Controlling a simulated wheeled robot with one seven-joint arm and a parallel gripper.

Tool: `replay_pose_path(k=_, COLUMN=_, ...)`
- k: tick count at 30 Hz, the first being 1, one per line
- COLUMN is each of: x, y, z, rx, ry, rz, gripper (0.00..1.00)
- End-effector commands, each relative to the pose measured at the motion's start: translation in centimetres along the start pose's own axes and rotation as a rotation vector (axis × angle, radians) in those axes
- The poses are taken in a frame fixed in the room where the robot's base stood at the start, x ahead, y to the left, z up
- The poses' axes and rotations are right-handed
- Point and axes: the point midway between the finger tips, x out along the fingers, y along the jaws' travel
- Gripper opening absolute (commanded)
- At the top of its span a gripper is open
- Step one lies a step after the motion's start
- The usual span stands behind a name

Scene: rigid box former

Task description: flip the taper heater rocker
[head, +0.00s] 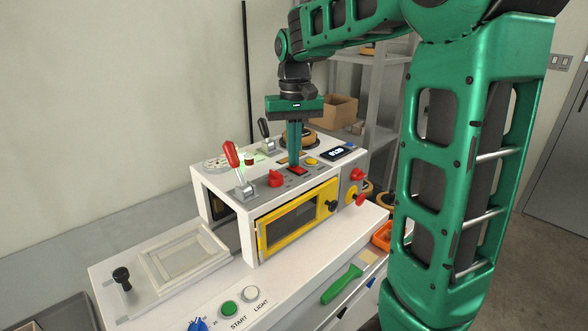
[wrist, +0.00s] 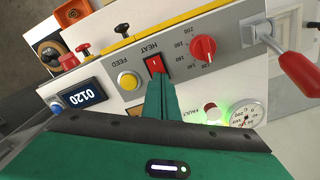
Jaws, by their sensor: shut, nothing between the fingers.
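The heater rocker is a small red switch (wrist: 155,65) in a dark frame, beside the HEAT label on the white machine top (wrist: 110,70). It also shows in the head view (head: 298,170), partly behind my gripper. My gripper (wrist: 161,80) is shut with nothing in it, pointing down at the panel. In the head view my gripper (head: 294,165) has its tips right at the rocker. In the wrist view the tips overlap the rocker's near edge; I cannot tell whether they touch it. Which way the rocker is tipped is also unclear.
Close to the rocker are a red dial knob (wrist: 203,48), a yellow FEED button (wrist: 128,80) and a display reading 0120 (wrist: 80,95). A red-handled lever (head: 232,155) and a black-handled lever (head: 264,129) stand up at the left. A yellow-framed door (head: 318,211) is on the front.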

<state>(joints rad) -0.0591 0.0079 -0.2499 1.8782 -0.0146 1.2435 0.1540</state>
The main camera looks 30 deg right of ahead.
Motion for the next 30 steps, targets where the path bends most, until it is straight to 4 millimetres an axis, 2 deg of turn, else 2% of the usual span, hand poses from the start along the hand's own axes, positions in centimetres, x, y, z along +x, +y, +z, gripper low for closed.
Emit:
replay_pose_path(k=13, x=0.2, y=0.0, z=0.0, rx=0.0, ry=-0.001, rz=0.0, gripper=0.0)
replay_pose_path(k=30, x=-3.6, y=0.0, z=0.0, rx=0.0, ry=0.001, rz=0.0, gripper=0.0)
